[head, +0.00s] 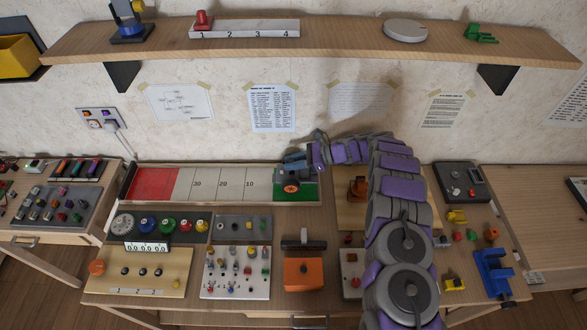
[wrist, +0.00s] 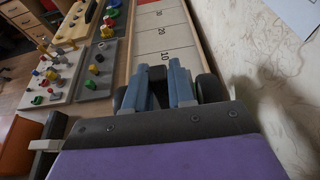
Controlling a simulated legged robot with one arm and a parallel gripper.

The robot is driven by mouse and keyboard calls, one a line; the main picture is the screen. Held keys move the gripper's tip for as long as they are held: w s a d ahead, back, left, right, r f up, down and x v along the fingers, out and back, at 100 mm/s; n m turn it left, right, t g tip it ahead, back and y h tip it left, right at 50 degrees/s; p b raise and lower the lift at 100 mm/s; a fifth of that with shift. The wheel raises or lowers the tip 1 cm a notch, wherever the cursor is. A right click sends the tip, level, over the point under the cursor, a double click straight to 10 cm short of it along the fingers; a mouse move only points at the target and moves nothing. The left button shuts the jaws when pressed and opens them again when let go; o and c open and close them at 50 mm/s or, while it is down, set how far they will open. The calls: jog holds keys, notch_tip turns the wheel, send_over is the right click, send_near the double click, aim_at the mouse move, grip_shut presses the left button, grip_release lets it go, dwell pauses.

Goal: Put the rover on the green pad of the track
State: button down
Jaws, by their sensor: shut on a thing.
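The rover (head: 293,181), a dark grey body with an orange mark on its front, is at the right end of the track (head: 225,203) in the head view. It stands over the green pad (head: 310,192) and covers much of it. I cannot tell whether its wheels touch the pad. My gripper (head: 296,160) reaches it from the right and above, with its blue fingers shut on it. In the wrist view my gripper (wrist: 162,85) has a finger on either side of the middle, with the rover's black wheel (wrist: 210,88) beside them.
The track has a red pad (head: 153,184) at its left end and white numbered sections between. Control panels and an orange box (head: 303,273) stand in front of the track. The wall is close behind it. A shelf (head: 330,40) runs above.

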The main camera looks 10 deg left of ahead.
aim_at(296, 173)
jog(key=shift+w+d, duration=0.2)
jog(key=shift+d, duration=0.15)
jog(key=f, duration=0.1)
jog(key=d+f+b, duration=0.1)
jog(key=shift+f, duration=0.65)
jog(key=shift+a, duration=0.45)
jog(key=shift+s+a+f, duration=0.1)
jog(key=shift+a+f, duration=0.05)
jog(key=shift+f, duration=0.1)
jog(key=c, duration=1.4)
grip_release()
jog(key=shift+f, duration=0.1)
jog(key=o, duration=0.3)
jog(key=shift+d, duration=0.4)
jog(key=shift+o, duration=0.7)
jog(key=shift+a, duration=0.1)
